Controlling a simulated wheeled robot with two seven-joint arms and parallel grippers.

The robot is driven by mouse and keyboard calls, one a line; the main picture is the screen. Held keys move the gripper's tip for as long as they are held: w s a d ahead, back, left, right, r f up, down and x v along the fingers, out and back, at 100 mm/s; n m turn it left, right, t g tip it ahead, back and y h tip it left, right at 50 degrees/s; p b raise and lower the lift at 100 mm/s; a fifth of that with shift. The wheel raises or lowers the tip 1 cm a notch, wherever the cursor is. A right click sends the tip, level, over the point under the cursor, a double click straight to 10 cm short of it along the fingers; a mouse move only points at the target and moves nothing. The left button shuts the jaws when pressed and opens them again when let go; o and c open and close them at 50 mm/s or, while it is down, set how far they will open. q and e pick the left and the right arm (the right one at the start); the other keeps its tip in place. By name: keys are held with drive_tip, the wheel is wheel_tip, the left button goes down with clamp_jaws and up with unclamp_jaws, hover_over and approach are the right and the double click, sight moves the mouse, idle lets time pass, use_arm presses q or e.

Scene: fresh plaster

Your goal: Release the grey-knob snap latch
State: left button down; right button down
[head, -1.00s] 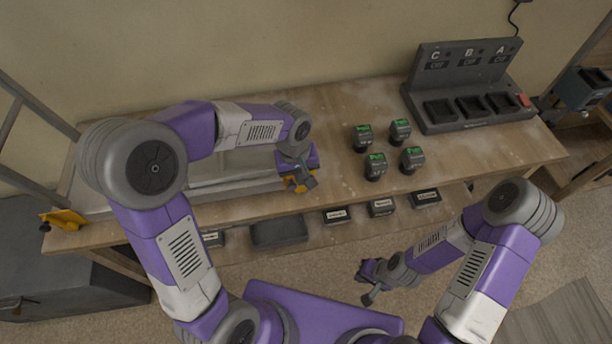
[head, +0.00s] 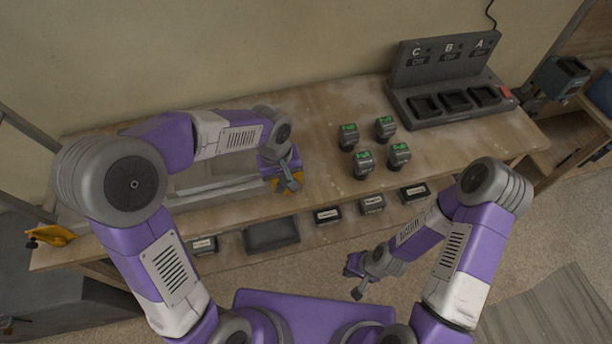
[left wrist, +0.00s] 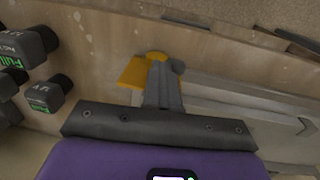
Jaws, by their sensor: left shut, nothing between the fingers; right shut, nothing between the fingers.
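A yellow latch (head: 298,181) sits at the right end of a long grey metal piece (head: 215,187) on the bench. In the left wrist view the yellow latch body (left wrist: 131,74) and a grey knob (left wrist: 177,66) show just beyond my fingers. My left gripper (head: 291,183) is shut and empty, its fingertips over the latch; its fingers (left wrist: 162,82) partly hide the latch in the left wrist view. I cannot tell whether they touch it. A second yellow latch with a dark knob (head: 50,235) is at the far left. My right gripper (head: 355,282) is shut and empty, low in front of the bench.
Several dark battery packs with green labels (head: 364,163) stand on the bench right of the latch. A grey charger (head: 452,100) with empty bays A, B, C stands at the back right. Labelled bins (head: 328,215) and a dark tray (head: 271,236) lie below the front edge.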

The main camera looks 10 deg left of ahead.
use_arm(q)
wheel_tip(320, 180, up, 12)
drive_tip(key=p, duration=0.2)
drive_tip(key=shift+f+p, duration=0.15)
drive_tip(key=shift+p, duration=0.2)
idle(0.3)
